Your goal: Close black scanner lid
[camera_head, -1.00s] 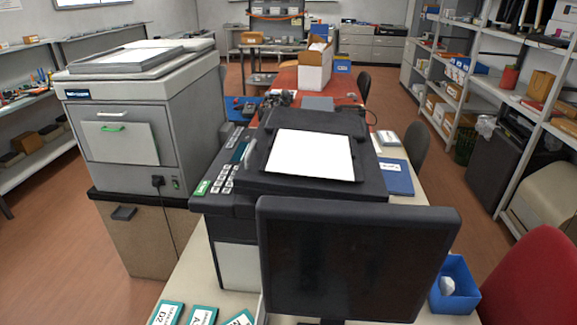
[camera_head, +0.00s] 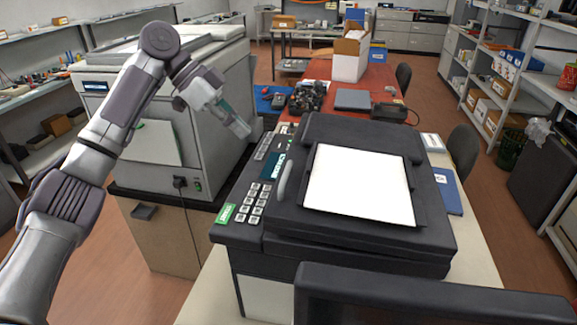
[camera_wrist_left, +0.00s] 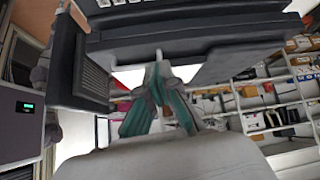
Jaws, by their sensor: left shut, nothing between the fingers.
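The black scanner (camera_head: 262,236) stands on the pale table, with a keypad and small screen on its left side. Its black lid section (camera_head: 425,205) carries a large white rectangular panel (camera_head: 358,184) in a dark frame. A raised black part (camera_head: 360,136) is behind it. I cannot tell how far the lid is open. My left gripper (camera_head: 242,130) points down to the right, left of the scanner's back left corner and apart from it in the head view. Its teal fingers, also in the left wrist view (camera_wrist_left: 160,72), are shut and empty. My right gripper is not in view.
A large grey machine (camera_head: 215,110) stands close behind my left gripper. A dark monitor (camera_head: 430,295) rises in front of the scanner. A blue folder (camera_head: 449,190) lies to its right. The red table (camera_head: 315,75) behind holds a box and dark devices.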

